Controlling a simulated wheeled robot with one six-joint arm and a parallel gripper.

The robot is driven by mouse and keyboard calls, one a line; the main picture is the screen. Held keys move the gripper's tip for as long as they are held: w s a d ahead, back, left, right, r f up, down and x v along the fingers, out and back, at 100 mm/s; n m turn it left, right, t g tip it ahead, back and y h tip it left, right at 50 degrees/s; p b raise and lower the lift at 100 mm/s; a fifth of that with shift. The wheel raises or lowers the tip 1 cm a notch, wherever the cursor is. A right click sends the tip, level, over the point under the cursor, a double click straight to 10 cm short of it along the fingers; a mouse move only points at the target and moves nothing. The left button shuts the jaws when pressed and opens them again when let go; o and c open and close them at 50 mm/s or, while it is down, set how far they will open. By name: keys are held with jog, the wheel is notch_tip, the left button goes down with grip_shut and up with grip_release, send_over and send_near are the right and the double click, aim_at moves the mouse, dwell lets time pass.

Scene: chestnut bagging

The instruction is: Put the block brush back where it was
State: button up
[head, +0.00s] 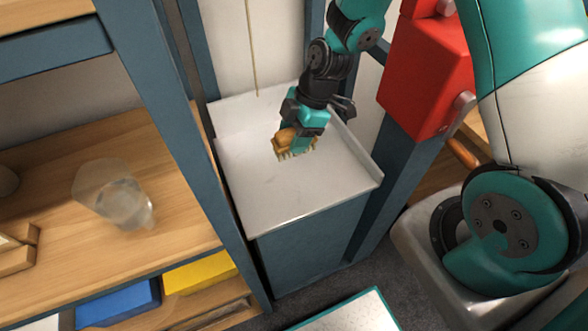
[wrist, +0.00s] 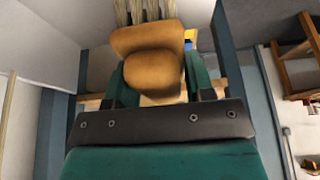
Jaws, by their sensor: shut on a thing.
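The block brush (head: 284,138) has a tan wooden block and pale bristles. My gripper (head: 297,143) is shut on it over the white top of a blue cabinet (head: 240,196). In the head view the bristles point down toward the top; I cannot tell whether they touch it. In the wrist view the brush's wooden block (wrist: 150,72) sits between the green fingers of my gripper (wrist: 152,85), with bristles at the upper edge. The fingertips are partly hidden by the block.
A wooden shelf (head: 170,190) at the left holds a clear glass vessel (head: 118,200). A blue bin (head: 120,303) and a yellow bin (head: 200,272) sit below. A red box (head: 425,75) is at the right of the cabinet. A cord (head: 252,50) hangs behind. Most of the white top is bare.

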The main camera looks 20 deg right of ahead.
notch_tip(320, 180, down, 12)
jog(key=shift+f+p, duration=0.25)
jog(key=shift+p, duration=0.45)
jog(key=o, duration=0.9)
jog(key=shift+r, duration=0.1)
jog(key=b+v, duration=0.2)
jog(key=v, duration=0.9)
jog(key=shift+r, duration=0.3)
jog(key=s+a+r+m, duration=0.2)
jog(key=a+r, duration=0.1)
jog(key=r, duration=0.3)
jog(key=s+a+r+m, duration=0.2)
jog(key=s+r, duration=0.1)
jog(key=r, duration=0.4)
jog(key=s+a+r+m, duration=0.1)
jog(key=s+r+m, duration=0.1)
jog(key=s+r, duration=0.1)
jog(key=s+a+r+m, duration=0.1)
jog(key=s+r+m, duration=0.1)
jog(key=s+r, duration=0.2)
jog(key=s+a+r+m, duration=0.1)
jog(key=s+r+m, duration=0.2)
jog(key=s, duration=0.3)
jog(key=shift+s+a+r, duration=0.2)
jog(key=shift+s+a, duration=0.1)
